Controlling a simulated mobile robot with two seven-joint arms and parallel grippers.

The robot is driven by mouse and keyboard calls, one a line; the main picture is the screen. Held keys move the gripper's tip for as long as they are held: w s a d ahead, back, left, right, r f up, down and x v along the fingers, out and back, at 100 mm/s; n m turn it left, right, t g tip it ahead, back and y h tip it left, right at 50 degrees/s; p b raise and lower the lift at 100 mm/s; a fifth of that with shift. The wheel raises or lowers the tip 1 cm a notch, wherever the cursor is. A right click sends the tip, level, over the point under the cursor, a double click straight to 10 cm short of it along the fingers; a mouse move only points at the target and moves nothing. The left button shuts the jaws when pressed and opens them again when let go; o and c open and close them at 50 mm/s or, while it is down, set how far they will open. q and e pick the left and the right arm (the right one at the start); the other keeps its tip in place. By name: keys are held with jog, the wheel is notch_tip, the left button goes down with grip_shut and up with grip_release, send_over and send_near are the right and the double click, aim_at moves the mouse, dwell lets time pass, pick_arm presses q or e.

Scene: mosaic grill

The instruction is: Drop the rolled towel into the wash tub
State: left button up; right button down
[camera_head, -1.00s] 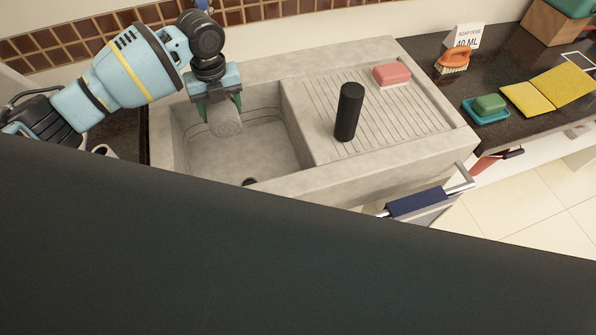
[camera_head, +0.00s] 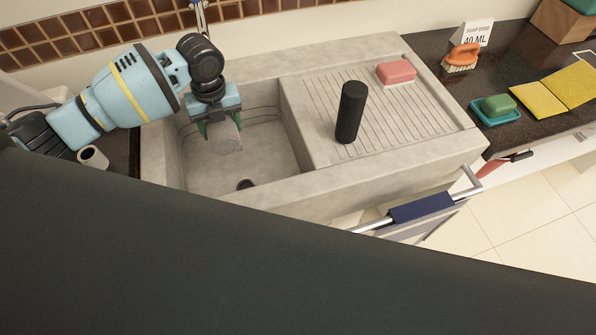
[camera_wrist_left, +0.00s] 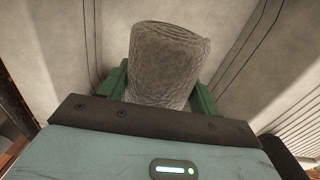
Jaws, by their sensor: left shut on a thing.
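The rolled towel (camera_head: 226,138) is a grey, rough-textured roll. My left gripper (camera_head: 222,130) is shut on it and holds it over the basin of the wash tub (camera_head: 240,172). In the left wrist view the towel (camera_wrist_left: 167,62) sits between the green fingers of the left gripper (camera_wrist_left: 163,85), with the tub's pale walls behind it. The tub is pale grey stone with a dark drain at its bottom. How high the towel is above the bottom is hard to tell. My right gripper is not in view.
A black cylinder (camera_head: 350,112) stands on the ribbed drainboard (camera_head: 385,128), with a pink soap bar (camera_head: 396,72) behind it. On the right counter are a brush (camera_head: 461,57), a green sponge in a teal dish (camera_head: 496,110) and a yellow cloth (camera_head: 555,92). A white cup (camera_head: 93,157) stands left.

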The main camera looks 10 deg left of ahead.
pick_arm(q)
jog(key=o, duration=1.1)
jog(key=shift+r, duration=4)
jog(key=shift+d, duration=0.1)
